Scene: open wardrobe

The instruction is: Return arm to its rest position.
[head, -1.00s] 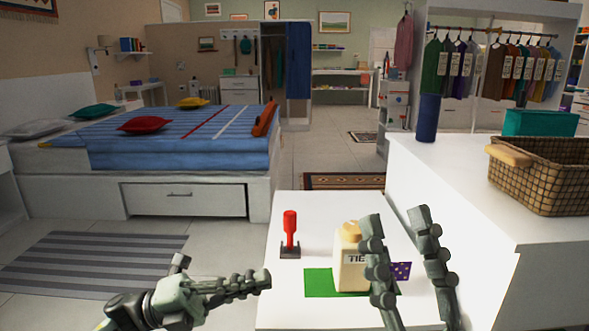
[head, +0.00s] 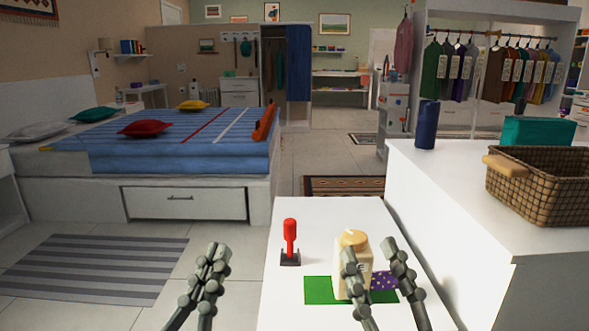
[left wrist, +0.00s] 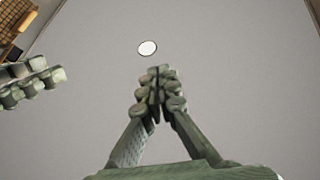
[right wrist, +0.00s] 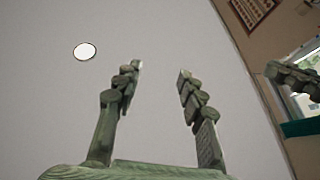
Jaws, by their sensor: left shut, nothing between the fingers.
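My left gripper (head: 219,262) stands upright in the head view, left of the small white table, with its fingers together and nothing between them. The left wrist view also shows its closed fingers (left wrist: 158,80). My right gripper (head: 371,256) is upright in front of the table, its two fingers apart. The right wrist view shows the same open fingers (right wrist: 160,68) with nothing between them. The right gripper's left finger partly covers a cream bottle (head: 354,240); the gripper looks nearer to me than the bottle.
The white table (head: 330,218) holds a red-handled stand (head: 290,243), a green mat (head: 319,290) and a purple dotted piece (head: 384,281). A white counter (head: 450,190) with a wicker basket (head: 545,200) stands right. A striped rug (head: 95,265) lies left on open floor.

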